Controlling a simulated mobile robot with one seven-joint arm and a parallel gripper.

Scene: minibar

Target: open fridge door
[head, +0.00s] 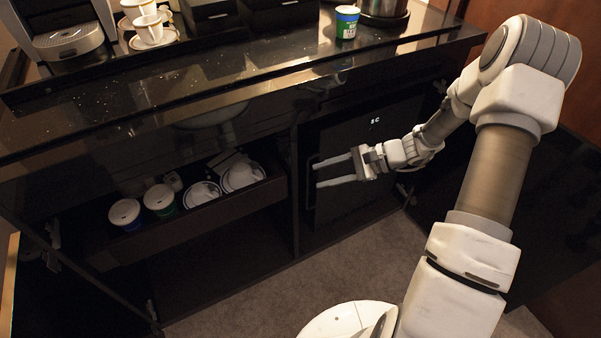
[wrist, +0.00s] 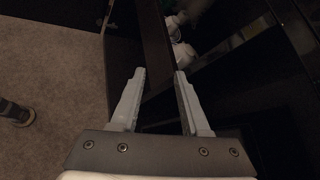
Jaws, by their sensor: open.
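The fridge door (head: 360,165) is a dark, glossy panel in the right bay under the counter, with small lit characters near its top. It looks shut. A slim dark handle (head: 311,182) runs upright along its left edge. My gripper (head: 334,172) is open in front of the door's left part, its fingers pointing left toward the handle. In the wrist view my gripper (wrist: 160,73) shows two grey fingers apart with nothing between them. Whether a finger touches the handle or door I cannot tell.
A pulled-out drawer (head: 215,218) left of the fridge holds lidded cups and saucers. The dark counter (head: 200,85) above carries a coffee machine (head: 68,42), cups and a green-and-white tub (head: 346,22). An open cabinet door (head: 540,190) stands at right.

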